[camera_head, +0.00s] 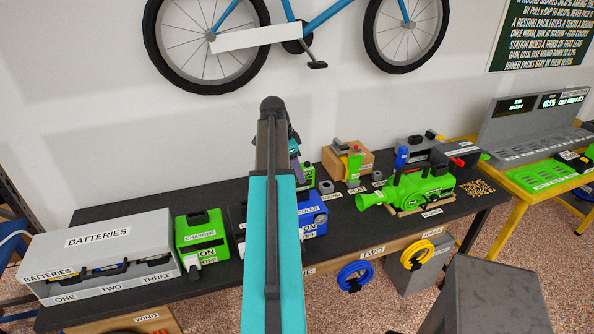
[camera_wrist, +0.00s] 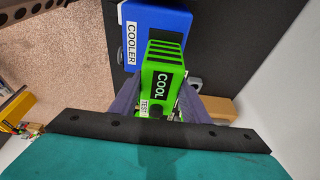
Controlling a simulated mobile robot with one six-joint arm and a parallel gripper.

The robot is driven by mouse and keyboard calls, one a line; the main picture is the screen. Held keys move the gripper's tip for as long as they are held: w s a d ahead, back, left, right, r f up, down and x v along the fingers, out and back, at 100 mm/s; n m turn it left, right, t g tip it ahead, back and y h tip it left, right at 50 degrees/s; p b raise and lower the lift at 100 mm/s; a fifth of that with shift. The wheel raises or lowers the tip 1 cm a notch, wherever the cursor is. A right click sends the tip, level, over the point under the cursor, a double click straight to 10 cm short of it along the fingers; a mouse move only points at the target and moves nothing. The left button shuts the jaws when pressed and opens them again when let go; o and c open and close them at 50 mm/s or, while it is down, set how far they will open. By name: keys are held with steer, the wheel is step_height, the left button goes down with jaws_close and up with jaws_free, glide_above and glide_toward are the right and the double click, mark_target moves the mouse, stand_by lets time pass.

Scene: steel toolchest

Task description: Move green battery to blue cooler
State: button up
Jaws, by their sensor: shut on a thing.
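The green battery (camera_wrist: 160,72) is between the two purple fingers of my gripper (camera_wrist: 167,92) in the wrist view. It has a black "COOL" panel, a "TEST" label and dark slots at its far end. My gripper is shut on it. In the head view my arm hides most of the gripper, and a bit of green (camera_head: 308,173) shows at its right. The blue cooler (camera_head: 313,214) stands on the black bench, partly hidden by my arm. In the wrist view the cooler (camera_wrist: 168,30) lies just beyond the battery, which overlaps its edge; I cannot tell whether they touch.
A green charger (camera_head: 203,232) and a grey batteries rack (camera_head: 100,252) stand on the left of the bench. A green blower (camera_head: 415,188) lies right of the cooler. A cardboard block (camera_head: 346,158) stands behind. Bare black bench (camera_head: 350,235) lies in front.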

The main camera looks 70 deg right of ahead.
steer(key=shift+f+b, duration=0.4)
steer(key=shift+f, duration=0.4)
steer(key=o, duration=1.6)
steer(key=shift+w+r, duration=0.1)
steer(key=shift+r, duration=0.05)
steer(key=shift+b+v, duration=2.1)
steer(key=shift+v, duration=4.65)
